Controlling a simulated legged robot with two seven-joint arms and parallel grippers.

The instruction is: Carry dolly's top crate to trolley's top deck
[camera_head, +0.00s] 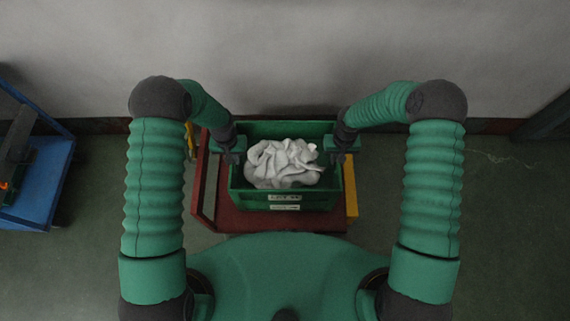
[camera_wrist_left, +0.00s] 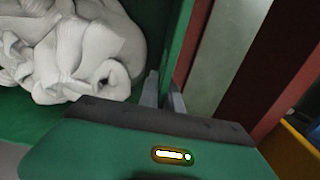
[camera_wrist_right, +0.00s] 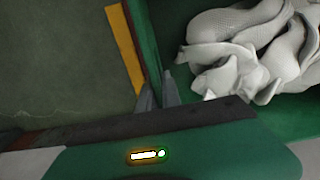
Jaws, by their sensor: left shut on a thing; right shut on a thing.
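A green crate (camera_head: 285,197) holding a heap of white socks (camera_head: 285,163) is in the middle of the head view, over a red dolly (camera_head: 243,222). My left gripper (camera_head: 232,157) is shut on the crate's left wall; in the left wrist view its fingers (camera_wrist_left: 164,95) straddle the green wall beside the socks (camera_wrist_left: 75,45). My right gripper (camera_head: 340,156) is shut on the right wall; in the right wrist view its fingers (camera_wrist_right: 158,95) pinch that wall. Whether the crate rests or hangs clear, I cannot tell. Anything under it is hidden.
A blue trolley-like deck (camera_head: 48,180) with a dark object on it stands at the far left. Yellow parts (camera_head: 350,188) show beside the crate on the right. A grey wall (camera_head: 285,60) is behind. Floor (camera_head: 505,210) to the right is clear.

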